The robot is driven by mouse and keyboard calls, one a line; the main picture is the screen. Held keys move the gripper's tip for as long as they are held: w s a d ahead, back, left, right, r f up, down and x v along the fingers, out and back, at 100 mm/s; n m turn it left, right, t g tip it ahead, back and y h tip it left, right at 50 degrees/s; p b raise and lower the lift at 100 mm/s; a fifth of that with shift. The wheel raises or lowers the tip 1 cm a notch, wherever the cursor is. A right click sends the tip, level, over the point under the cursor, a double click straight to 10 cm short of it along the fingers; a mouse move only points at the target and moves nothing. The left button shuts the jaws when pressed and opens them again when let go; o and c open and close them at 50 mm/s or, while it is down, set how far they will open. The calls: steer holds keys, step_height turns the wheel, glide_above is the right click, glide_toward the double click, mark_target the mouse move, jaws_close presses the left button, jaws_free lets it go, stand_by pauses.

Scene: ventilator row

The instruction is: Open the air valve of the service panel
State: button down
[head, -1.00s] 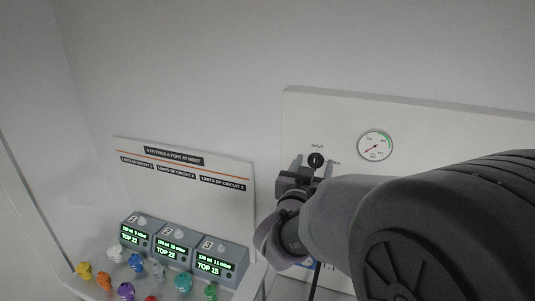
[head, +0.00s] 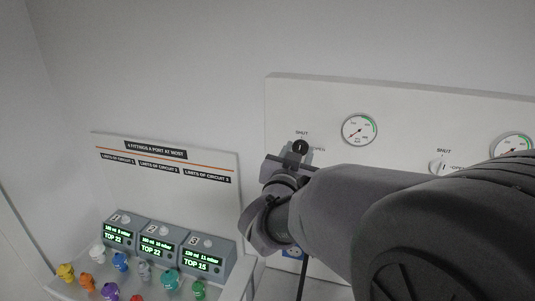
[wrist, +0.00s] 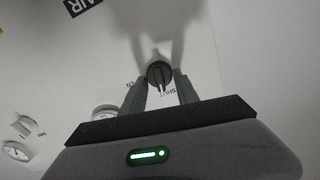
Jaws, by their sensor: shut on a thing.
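The air valve is a round black knob (head: 300,147) on the white service panel (head: 335,95), between the printed words SHUT above and OPEN at right. Its pale mark points towards SHUT. In the wrist view the knob (wrist: 159,74) sits between the finger ends, with the word AIR on a black label (wrist: 82,5) at top left. My gripper (wrist: 160,88) is shut on the knob, one finger on each side. In the head view my gripper and arm hide the panel below the knob.
A round gauge (head: 359,129) is right of the knob. Farther right are a white knob (head: 438,165) and a second gauge (head: 513,147). At lower left, grey ventilator units (head: 158,238) with green displays stand behind several coloured fittings (head: 170,280).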

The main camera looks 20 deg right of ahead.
steer(key=shift+s+d+f+m+b, duration=0.1)
steer(key=shift+f+m+b, duration=0.05)
steer(key=shift+m+b, duration=3.9)
steer(key=shift+d+f+m+b, duration=0.1)
steer(key=shift+m+b, duration=3.9)
steer(key=shift+m, duration=0.05)
steer(key=c, duration=0.9)
jaws_free()
steer(key=shift+c, duration=0.2)
